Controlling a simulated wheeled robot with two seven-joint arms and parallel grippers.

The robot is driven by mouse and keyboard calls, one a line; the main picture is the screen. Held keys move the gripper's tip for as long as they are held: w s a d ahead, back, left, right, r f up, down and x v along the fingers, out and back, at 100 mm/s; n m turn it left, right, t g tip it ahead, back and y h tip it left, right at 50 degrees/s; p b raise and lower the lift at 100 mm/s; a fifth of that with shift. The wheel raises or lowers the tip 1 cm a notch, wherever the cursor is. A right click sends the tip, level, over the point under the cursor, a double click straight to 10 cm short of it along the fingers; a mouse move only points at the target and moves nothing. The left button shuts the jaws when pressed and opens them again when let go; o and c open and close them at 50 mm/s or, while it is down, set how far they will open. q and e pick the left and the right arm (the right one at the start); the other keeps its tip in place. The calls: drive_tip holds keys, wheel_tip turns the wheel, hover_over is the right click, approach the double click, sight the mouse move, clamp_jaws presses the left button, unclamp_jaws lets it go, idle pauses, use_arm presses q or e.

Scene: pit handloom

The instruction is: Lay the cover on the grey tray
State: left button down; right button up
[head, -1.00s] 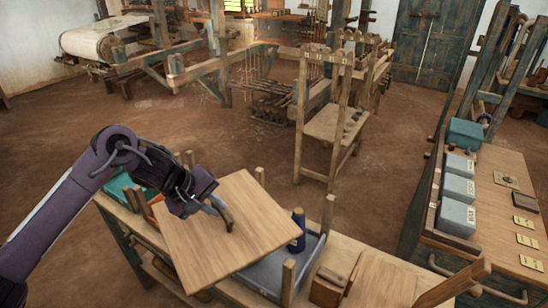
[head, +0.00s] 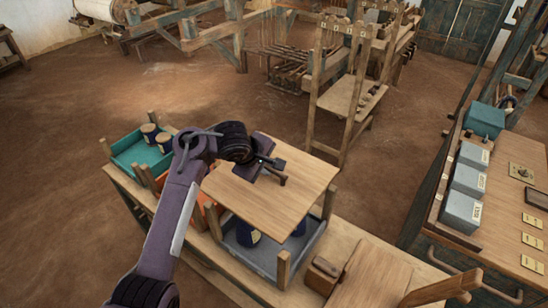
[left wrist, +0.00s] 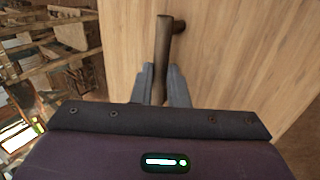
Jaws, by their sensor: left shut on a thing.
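The cover (head: 300,205) is a flat light-wood board with a dark bar handle (head: 283,180) on top. My left gripper (head: 270,172) is shut on the handle; the left wrist view shows both fingers (left wrist: 163,88) on either side of the handle (left wrist: 163,45), with the cover (left wrist: 235,60) beyond. The cover is over the back part of the grey tray (head: 262,262), whose front part shows below it. I cannot tell whether the cover touches the tray's corner posts. Dark blue spools (head: 248,236) stand in the tray, partly hidden by the cover. My right gripper is out of view.
Wooden posts (head: 284,268) rise at the tray's corners. A teal tray with spools (head: 140,155) and an orange tray (head: 211,218) are to the left. A small wooden block (head: 323,272) is to the right on the bench. A side table (head: 500,210) holds grey boxes.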

sight(268, 182)
use_arm(q)
drive_tip(key=shift+d, duration=0.45)
drive_tip(key=shift+s+a+f, duration=0.25)
drive_tip(key=shift+f, duration=0.75)
wheel_tip(268, 182, down, 2)
drive_tip(key=shift+w+d+f, duration=0.1)
drive_tip(key=shift+f+b, duration=0.45)
drive_tip(key=shift+f, duration=0.65)
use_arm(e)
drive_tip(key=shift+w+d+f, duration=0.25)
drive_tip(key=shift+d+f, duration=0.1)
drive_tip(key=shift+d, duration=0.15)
